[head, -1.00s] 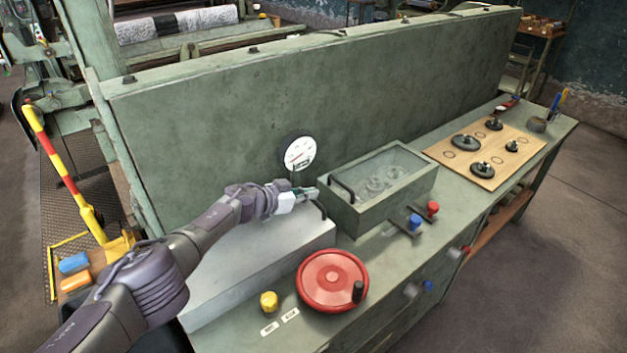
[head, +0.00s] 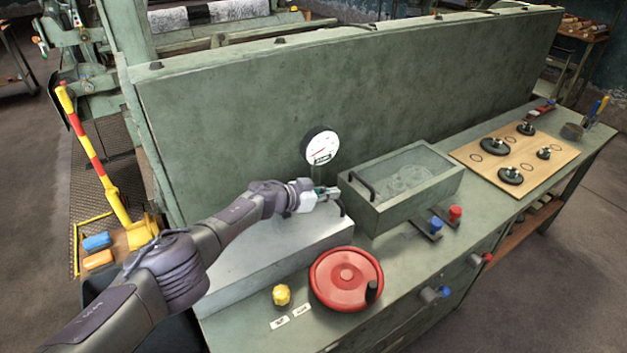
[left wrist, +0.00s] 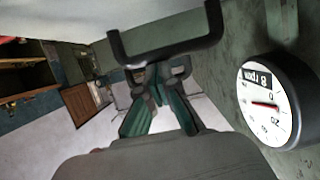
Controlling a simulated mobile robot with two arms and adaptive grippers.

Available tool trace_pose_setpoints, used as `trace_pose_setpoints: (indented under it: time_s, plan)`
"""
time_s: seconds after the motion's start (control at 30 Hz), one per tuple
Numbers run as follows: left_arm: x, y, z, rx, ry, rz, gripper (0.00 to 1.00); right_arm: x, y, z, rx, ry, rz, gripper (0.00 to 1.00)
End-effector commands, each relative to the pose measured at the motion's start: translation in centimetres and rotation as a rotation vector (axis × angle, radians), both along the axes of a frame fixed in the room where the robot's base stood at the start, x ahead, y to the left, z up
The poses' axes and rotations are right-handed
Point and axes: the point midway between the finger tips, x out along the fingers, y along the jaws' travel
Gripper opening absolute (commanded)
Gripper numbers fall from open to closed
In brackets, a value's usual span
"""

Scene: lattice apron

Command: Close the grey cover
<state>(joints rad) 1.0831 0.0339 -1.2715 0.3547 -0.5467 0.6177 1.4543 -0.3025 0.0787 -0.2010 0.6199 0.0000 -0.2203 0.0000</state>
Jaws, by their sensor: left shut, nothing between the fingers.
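The grey cover (head: 285,240) is a long, low, light grey box shape on the bench, left of a green glass-topped box. A dark U-shaped handle (head: 342,207) stands at its right end. In the left wrist view this handle (left wrist: 165,56) crosses above the fingers, against a pale surface (left wrist: 55,14). My left gripper (head: 333,192) is shut and empty, just beside the handle. Its fingertips (left wrist: 158,72) show close to the handle's bar; whether they touch it I cannot tell. My right gripper is not in view.
The green box (head: 405,190) with its own handle is close right of my left gripper. A round gauge (head: 320,147) sits on the green panel (head: 350,90) behind. A red wheel (head: 345,278) and yellow knob (head: 281,296) are in front. A wooden board (head: 480,158) lies far right.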

Motion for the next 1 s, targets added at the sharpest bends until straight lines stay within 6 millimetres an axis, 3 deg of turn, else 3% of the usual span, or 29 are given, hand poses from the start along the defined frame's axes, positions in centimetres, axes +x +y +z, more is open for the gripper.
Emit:
trace_pose_setpoints:
  time_s: [0.03, 0.2, 0.43, 0.7, 1.0]
  plan:
    - [-0.2, 0.6, 0.8, 0.007, 0.004, 0.003, 0.00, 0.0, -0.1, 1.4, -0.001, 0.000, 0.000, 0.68]
    - [-0.2, 1.2, 3.6, -0.001, -0.002, 0.005, 0.00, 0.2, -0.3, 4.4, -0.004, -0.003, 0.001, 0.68]
    - [-1.5, 3.5, 5.9, -0.004, -0.005, 0.005, 0.00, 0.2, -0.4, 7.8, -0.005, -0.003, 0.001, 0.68]
    - [-3.3, 6.3, 7.8, -0.004, -0.008, 0.006, 0.00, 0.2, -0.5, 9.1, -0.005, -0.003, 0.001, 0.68]
    - [-4.6, 8.0, 9.2, -0.007, -0.007, 0.006, 0.00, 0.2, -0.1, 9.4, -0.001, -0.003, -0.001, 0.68]
